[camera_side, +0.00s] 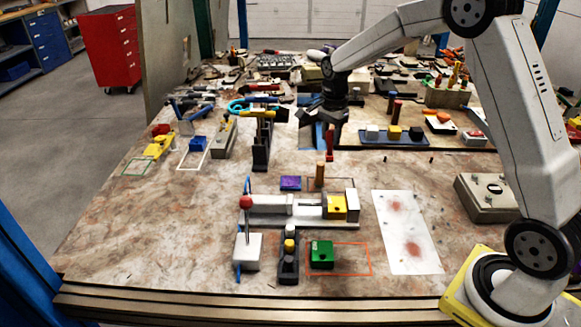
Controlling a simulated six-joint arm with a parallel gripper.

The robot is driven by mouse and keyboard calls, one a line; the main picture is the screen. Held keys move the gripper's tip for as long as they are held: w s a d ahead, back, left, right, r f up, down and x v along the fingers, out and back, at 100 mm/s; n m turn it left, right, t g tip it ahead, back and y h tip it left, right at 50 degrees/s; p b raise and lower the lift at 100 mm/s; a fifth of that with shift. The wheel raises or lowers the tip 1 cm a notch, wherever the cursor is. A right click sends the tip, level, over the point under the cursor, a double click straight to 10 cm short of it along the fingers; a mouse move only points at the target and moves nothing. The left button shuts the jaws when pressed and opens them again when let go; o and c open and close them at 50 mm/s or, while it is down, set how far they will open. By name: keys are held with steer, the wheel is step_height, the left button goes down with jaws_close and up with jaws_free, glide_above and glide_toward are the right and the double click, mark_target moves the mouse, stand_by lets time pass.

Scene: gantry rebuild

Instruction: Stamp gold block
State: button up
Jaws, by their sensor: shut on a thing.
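A gold block (395,131) sits on a blue tray (428,137), between a white block and a dark one, right of my gripper. Another yellow block (334,204) sits at the right end of a grey vise-like fixture (275,211). My gripper (329,127) is shut around a slim red upright piece (330,145), which looks like a stamp. Its lower end is near the table, and I cannot tell if it touches. A white sheet (408,250) with red smudges lies at the right front.
A purple pad (290,183) and a brown upright handle (320,173) stand behind the fixture. A grey box (488,195) is at the right. The left front table is clear.

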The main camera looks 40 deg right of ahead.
steer(key=w+a+f, duration=0.3)
steer(key=w+a, duration=0.2)
steer(key=w, duration=0.4)
steer(key=shift+w+f, duration=0.2)
steer(key=shift+w, duration=0.15)
steer(key=shift+f, duration=0.1)
glide_above(291, 181)
steer(key=shift+w+f, duration=0.1)
steer(key=shift+f, duration=2.8)
steer(key=shift+f, duration=0.6)
steer(key=shift+r, duration=0.15)
step_height(291, 181, up, 7)
stand_by(0.9)
